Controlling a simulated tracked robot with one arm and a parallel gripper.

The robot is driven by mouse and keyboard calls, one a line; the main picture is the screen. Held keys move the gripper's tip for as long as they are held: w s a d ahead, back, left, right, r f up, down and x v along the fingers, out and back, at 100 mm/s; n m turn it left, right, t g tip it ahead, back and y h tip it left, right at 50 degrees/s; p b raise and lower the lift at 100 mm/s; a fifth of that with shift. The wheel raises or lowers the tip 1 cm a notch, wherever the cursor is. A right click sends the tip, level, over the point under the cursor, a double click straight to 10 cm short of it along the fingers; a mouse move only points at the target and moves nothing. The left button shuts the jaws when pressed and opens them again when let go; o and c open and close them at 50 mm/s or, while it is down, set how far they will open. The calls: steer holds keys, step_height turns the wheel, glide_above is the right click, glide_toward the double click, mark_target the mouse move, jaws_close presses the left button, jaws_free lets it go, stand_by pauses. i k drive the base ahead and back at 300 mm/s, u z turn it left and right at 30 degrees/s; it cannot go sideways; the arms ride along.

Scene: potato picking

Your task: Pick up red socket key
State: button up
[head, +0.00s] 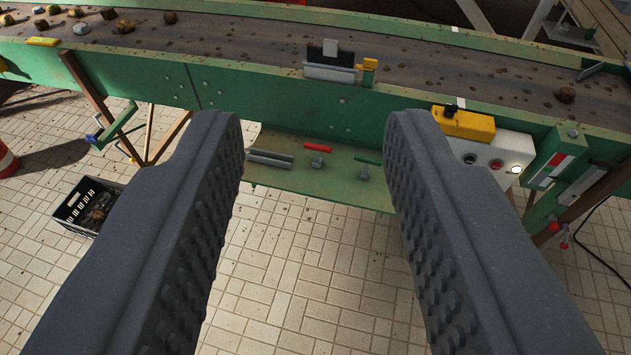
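A small red-handled tool, which looks like the red socket key (317,147), lies on the green shelf (320,184) below the conveyor. A grey metal part shows just under its red bar. My gripper (312,130) is open and empty, with its two dark studded fingers spread wide on either side of the view. The red socket key shows in the gap between the fingers, farther off and apart from them. A similar tool with a green bar (367,159) lies to its right, close to the right finger.
A grey metal bar (270,158) lies left of the red key. The conveyor (440,70) with green sides runs above the shelf and carries potatoes and clods. A control box (487,150) sits at right, a black crate (84,213) on the tiled floor at left.

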mark_target(317, 162)
steer(key=u, duration=0.6)
steer(key=i, duration=1.75)
steer(key=z, duration=0.6)
